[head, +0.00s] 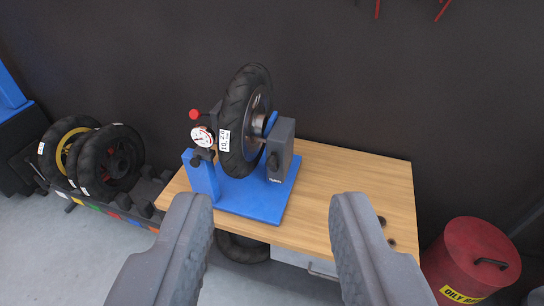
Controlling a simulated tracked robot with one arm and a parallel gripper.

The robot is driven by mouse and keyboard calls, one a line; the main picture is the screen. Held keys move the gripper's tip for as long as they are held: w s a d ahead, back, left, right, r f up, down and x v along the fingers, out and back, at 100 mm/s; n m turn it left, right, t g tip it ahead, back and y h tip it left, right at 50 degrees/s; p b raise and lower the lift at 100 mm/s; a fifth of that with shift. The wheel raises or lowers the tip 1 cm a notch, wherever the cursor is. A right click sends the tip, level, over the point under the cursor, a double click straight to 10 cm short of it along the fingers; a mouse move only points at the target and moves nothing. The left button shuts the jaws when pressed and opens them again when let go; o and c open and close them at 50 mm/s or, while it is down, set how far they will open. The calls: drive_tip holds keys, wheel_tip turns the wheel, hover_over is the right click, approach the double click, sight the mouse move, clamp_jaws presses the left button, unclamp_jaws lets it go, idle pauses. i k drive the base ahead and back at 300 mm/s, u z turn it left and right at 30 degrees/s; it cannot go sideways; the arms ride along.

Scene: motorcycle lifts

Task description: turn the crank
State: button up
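A blue wheel stand (240,200) sits on a wooden workbench and holds an upright black tire (240,110) between its posts. A small handle with a red knob (194,114) sticks out at the upper left of the stand; it looks like the crank. A round white dial gauge (203,137) is just below it. My gripper (268,204) is open and empty, with its two grey fingers wide apart in the foreground. The stand is beyond the fingers, and the red knob is up and left of the gap. Part of the crank's shaft is hidden.
The wooden bench top (350,190) is clear to the right of the stand, apart from small dark items near its right front edge. A red oily-waste can (472,258) stands at the right. Spare wheels (108,160) sit in a rack at the left. A dark wall is behind.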

sight(271, 162)
drive_tip(key=i, duration=0.9)
